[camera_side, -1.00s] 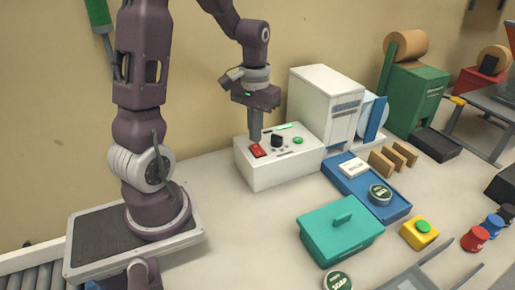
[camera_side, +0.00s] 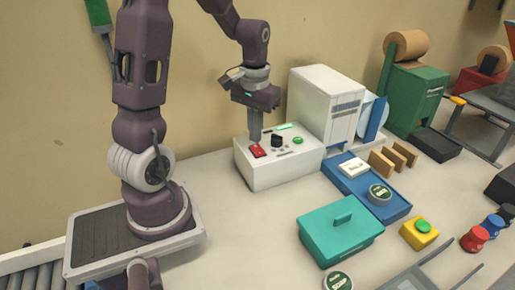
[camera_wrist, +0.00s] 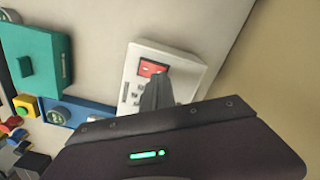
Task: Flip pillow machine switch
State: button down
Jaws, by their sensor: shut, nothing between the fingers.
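The pillow machine is a white box (camera_side: 262,176) with a taller white housing (camera_side: 325,95) behind it to the right. On the box's top panel are a red switch (camera_side: 257,151), a black knob (camera_side: 277,141) and a green button (camera_side: 298,140). My gripper (camera_side: 255,138) is shut and empty, pointing down just above and behind the red switch. In the wrist view the fingers (camera_wrist: 157,85) end close beside the red switch (camera_wrist: 151,69) and cover part of the panel. I cannot tell whether the fingertips touch it.
A teal lidded box (camera_side: 335,245), a blue tray (camera_side: 345,181) with a round tin (camera_side: 380,194), and a yellow box with a green button (camera_side: 421,232) stand to the right. Brown upright pieces (camera_side: 381,163) stand behind. The table in front of the white box is clear.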

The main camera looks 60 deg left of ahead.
aim_at(256, 146)
jog(key=shift+f, duration=0.95)
dwell(0.5)
jog(key=shift+r, duration=0.1)
notch_tip(256, 146, up, 6)
jog(key=shift+d+r, duration=0.1)
jog(key=shift+r, duration=0.4)
jog(key=s+d+r+m+t, duration=0.2)
jog(key=s+d+r+m, duration=0.1)
jog(key=s+d, duration=0.3)
jog(key=s+d+r+m+t, duration=0.3)
jog(key=s+d, duration=0.3)
jog(key=d, duration=0.4)
jog(key=shift+d+r+t, duration=0.3)
jog(key=shift+r, duration=0.3)
